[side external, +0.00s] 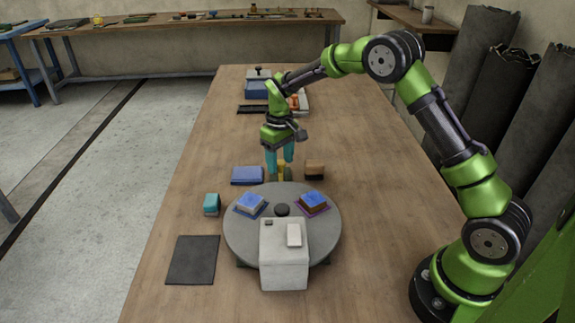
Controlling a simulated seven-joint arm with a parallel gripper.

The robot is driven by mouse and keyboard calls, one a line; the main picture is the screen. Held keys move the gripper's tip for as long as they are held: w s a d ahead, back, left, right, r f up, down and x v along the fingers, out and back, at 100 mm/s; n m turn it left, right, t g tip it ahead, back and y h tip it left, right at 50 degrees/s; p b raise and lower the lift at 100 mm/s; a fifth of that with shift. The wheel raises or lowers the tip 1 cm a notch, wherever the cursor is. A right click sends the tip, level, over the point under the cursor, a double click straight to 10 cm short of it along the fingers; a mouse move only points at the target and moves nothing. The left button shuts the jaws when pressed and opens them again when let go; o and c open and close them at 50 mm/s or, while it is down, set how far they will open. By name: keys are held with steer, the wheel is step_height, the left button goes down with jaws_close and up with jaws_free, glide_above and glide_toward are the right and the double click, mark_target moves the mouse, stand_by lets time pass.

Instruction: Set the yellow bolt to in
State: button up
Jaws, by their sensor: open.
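A small yellow piece, which looks like the yellow bolt (281,170), stands at the far edge of the round grey turntable (235,240) in the side external view. My gripper (279,165) points down over it, with its two teal fingers apart. The yellow piece shows between and just below the fingertips. I cannot tell whether the fingers touch it. The bolt's setting, in or out, is too small to tell.
A white box (284,277) stands at the turntable's front. Two blue-topped blocks sit on it, left (250,202) and right (313,198).

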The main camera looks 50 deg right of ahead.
mark_target(282, 164)
step_height(282, 164, up, 17)
stand_by(0.5)
steer(key=shift+d, duration=0.1)
steer(key=s+a+r+m+t+y, duration=0.1)
steer(key=s+a+m+t, duration=0.1)
steer(key=s, duration=1.1)
steer(key=s+a+r+m+t+y, duration=0.1)
steer(key=s+a+t, duration=0.4)
steer(key=s, duration=0.9)
steer(key=shift+a+r+m, duration=0.25)
steer(key=shift+r+m, duration=0.1)
steer(key=shift+m, duration=0.15)
